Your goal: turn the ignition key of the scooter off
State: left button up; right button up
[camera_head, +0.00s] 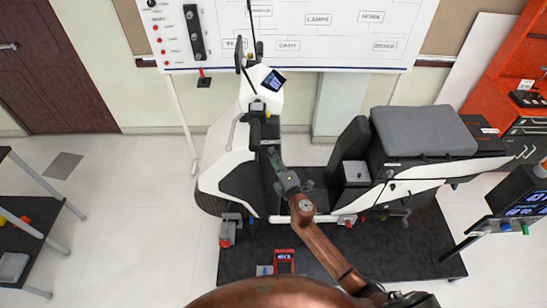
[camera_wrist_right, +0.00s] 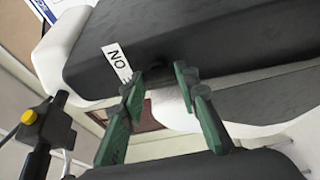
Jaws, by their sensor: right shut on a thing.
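The scooter (camera_head: 213,165) is white and black with a grey seat (camera_head: 425,130), upright on a dark platform. My right gripper (camera_head: 272,152) reaches in at the inner side of its front, below the handlebar. In the right wrist view, the green fingers of the right gripper (camera_wrist_right: 160,80) point at the black panel (camera_wrist_right: 215,40), beside a white label (camera_wrist_right: 117,60) that reads ON upside down. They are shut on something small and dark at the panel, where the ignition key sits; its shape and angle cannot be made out. My left gripper is not in view.
A white wiring board (camera_head: 320,35) stands behind the scooter. The dark platform (camera_head: 335,250) lies beneath it. A red tool cabinet (camera_head: 500,75) and a display stand (camera_head: 520,200) are at right. A table (camera_head: 25,225) is at left, with clear floor between.

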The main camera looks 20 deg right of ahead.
jog(key=o, duration=1.1)
jog(key=shift+o, duration=0.2)
jog(key=s+d, duration=0.1)
jog(key=s, duration=1.1)
jog(key=shift+d, duration=0.2)
